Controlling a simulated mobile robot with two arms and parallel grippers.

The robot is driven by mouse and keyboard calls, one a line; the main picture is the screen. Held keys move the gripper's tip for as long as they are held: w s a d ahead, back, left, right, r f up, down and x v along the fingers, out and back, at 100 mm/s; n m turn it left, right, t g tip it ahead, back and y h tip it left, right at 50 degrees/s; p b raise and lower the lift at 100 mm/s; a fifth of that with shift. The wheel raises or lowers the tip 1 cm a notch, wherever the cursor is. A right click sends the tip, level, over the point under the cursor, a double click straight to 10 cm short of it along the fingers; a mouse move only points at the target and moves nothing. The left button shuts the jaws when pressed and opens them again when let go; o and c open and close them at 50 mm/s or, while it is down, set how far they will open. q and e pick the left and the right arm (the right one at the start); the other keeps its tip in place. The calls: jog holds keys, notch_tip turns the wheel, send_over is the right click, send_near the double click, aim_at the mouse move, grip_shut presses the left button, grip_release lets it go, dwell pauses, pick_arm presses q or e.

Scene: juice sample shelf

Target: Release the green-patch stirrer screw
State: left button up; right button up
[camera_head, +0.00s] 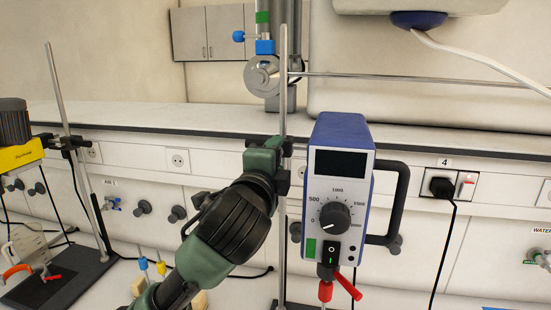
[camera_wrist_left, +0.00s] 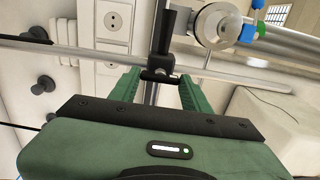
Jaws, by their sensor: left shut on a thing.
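The stirrer (camera_head: 340,190) is a blue and white box with a dial, a dark display and a green patch (camera_head: 310,248) at its lower left front. It is mounted at an upright metal rod (camera_head: 283,80). My left gripper (camera_head: 272,150) is at the rod, just left of the stirrer's upper part. In the left wrist view, my gripper's green fingers (camera_wrist_left: 158,88) stand on both sides of a black screw handle (camera_wrist_left: 158,75) at the clamp on the rod. My gripper is shut on this screw; the exact contact is hard to see. My right gripper is not in view.
A second stand (camera_head: 62,110) with a yellow and black device (camera_head: 16,130) is at the left. A black cable (camera_head: 447,240) hangs from the wall socket at the right. The bench shelf (camera_head: 130,117) behind is mostly clear. A horizontal metal rod (camera_head: 420,79) extends behind the stirrer.

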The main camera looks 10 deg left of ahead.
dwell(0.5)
pick_arm(q)
jog(key=o, duration=1.4)
jog(key=shift+c, duration=0.2)
jog(key=s+b, duration=0.2)
jog(key=s, duration=0.5)
jog(key=shift+s+b, duration=0.35)
jog(key=shift+b, duration=0.05)
jog(key=shift+f, duration=0.1)
